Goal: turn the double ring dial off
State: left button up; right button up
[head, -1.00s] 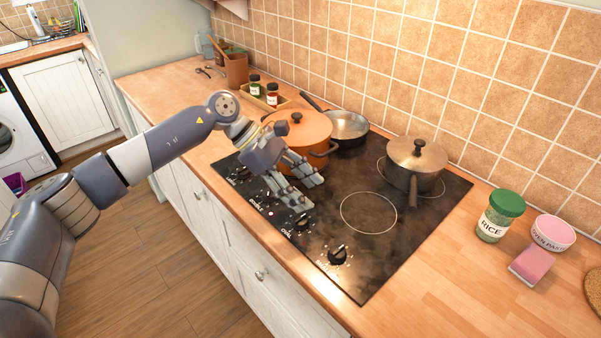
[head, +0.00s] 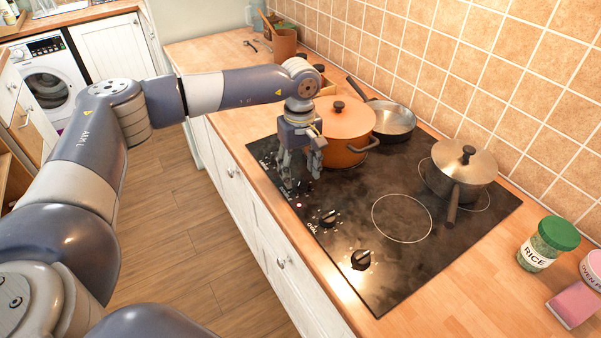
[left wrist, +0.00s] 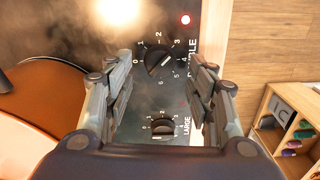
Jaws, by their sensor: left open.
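The dial labelled DOUBLE (left wrist: 158,62) is a black knob with a ring of numbers, at the upper middle of the left wrist view. Its grip bar is slanted, with one end towards the upper right; the exact setting is unclear. My left gripper (head: 300,170) is open and empty, pointing down over the hob's front edge beside the orange pot (head: 344,128). In the left wrist view its fingers stand on either side of the dial, apart from it. In the head view the gripper hides most of this dial. My right gripper is not in view.
A dial labelled LARGE (left wrist: 163,128) sits close by. Two more dials (head: 328,217) (head: 361,260) lie nearer along the hob (head: 400,270). A frying pan (head: 391,120) and steel pot (head: 461,170) stand at the back.

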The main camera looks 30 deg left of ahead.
aim_at(300, 184)
pick_arm(q)
jog(key=shift+f, duration=1.25)
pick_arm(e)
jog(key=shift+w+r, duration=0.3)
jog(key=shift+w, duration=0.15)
pick_arm(q)
jog(key=c, duration=1.1)
jog(key=shift+o, duration=0.2)
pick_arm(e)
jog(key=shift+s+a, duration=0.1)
